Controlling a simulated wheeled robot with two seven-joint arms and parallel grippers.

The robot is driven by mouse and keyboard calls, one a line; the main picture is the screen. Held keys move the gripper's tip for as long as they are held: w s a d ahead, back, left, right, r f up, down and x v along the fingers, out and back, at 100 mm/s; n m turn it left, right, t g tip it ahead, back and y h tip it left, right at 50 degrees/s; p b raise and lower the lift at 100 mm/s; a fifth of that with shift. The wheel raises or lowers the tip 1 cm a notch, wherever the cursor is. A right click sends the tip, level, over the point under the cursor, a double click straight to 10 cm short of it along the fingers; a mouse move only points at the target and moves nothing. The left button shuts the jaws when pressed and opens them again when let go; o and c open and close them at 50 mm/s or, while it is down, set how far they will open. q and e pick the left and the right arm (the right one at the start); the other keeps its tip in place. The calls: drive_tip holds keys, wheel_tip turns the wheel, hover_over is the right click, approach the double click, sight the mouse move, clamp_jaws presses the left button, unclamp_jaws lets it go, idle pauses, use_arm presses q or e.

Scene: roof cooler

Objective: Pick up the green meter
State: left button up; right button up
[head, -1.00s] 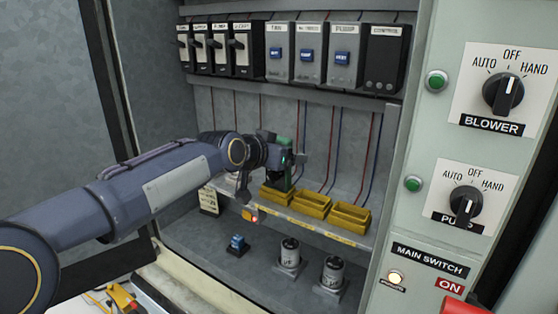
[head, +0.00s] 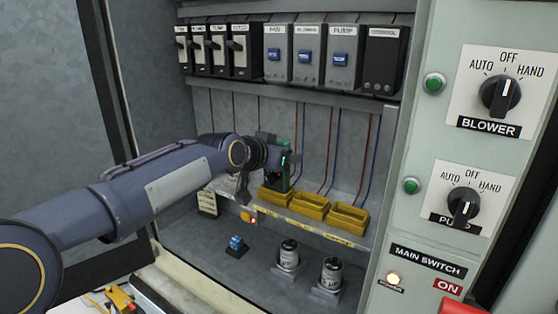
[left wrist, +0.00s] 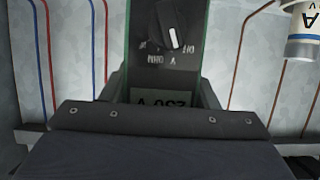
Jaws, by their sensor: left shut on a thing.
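The green meter (left wrist: 165,62) fills the middle of the left wrist view, with green sides, a dark face, a dial and a display reading 230 V, upside down in that picture. In the head view the meter (head: 284,146) is mostly hidden behind my left gripper (head: 280,160), and a dark green part shows just below, by the left yellow bin. My left gripper is shut on the meter, with a finger on each side of it. Whether the meter still touches the shelf is hard to tell. My right gripper is in neither view.
Yellow bins (head: 312,205) line the shelf edge beside the gripper. Red and blue wires run down the back wall. Two cylinders (head: 288,252) and a blue switch (head: 236,243) stand on the cabinet floor. Breakers (head: 305,56) hang above. The switch panel (head: 412,215) is at the right.

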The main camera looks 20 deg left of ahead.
sight(280, 140)
use_arm(q)
drive_tip(key=r, duration=0.3)
drive_tip(key=shift+s+r+b, duration=0.2)
drive_tip(key=shift+r+b, duration=0.1)
drive_tip(key=shift+r, duration=0.1)
drive_tip(key=w+r+b+v, duration=0.1)
drive_tip(key=r+b+v, duration=0.1)
drive_tip(key=v, duration=1.4)
drive_tip(key=shift+a+r, duration=0.2)
drive_tip(key=shift+r, duration=0.25)
drive_tip(key=shift+w, duration=0.1)
